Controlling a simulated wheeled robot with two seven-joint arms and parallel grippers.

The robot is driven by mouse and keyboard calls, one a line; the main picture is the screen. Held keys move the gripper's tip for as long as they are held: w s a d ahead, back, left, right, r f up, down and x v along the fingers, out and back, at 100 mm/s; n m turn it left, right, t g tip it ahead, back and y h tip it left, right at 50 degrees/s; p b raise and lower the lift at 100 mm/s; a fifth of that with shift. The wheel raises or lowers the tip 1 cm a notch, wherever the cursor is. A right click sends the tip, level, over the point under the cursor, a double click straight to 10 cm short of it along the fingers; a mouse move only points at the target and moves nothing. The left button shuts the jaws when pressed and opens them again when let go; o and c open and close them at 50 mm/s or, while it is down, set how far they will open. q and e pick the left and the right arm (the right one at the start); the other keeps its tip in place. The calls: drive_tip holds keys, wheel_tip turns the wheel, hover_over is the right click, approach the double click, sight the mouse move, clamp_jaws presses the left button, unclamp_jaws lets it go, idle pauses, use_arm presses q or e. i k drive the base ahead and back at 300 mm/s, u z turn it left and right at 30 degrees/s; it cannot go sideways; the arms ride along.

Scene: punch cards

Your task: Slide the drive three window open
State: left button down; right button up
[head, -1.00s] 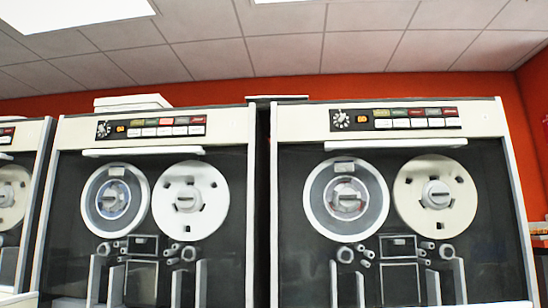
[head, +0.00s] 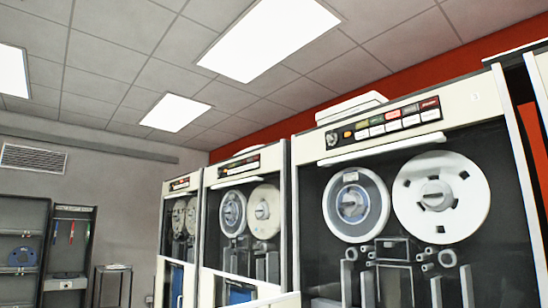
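Several tape drives stand in a row along the red wall. The nearest drive (head: 462,113) has a dark window (head: 312,225) over two reels, with a white bar (head: 382,150) across its top. Its reel area looks covered, but I cannot tell surely whether the window is fully shut. A middle drive (head: 243,165) and a far drive (head: 181,184) show the same layout, smaller. Another unit's edge cuts in at the right. Neither gripper is in view.
A white box (head: 350,107) lies on the nearest drive. At the left stand dark shelving (head: 20,245), a rack with hanging items (head: 70,250) and a small stand (head: 112,285). The floor is out of view.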

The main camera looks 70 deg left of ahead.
sight(440, 138)
drive_tip(key=u, duration=2.25)
drive_tip(key=i, duration=1)
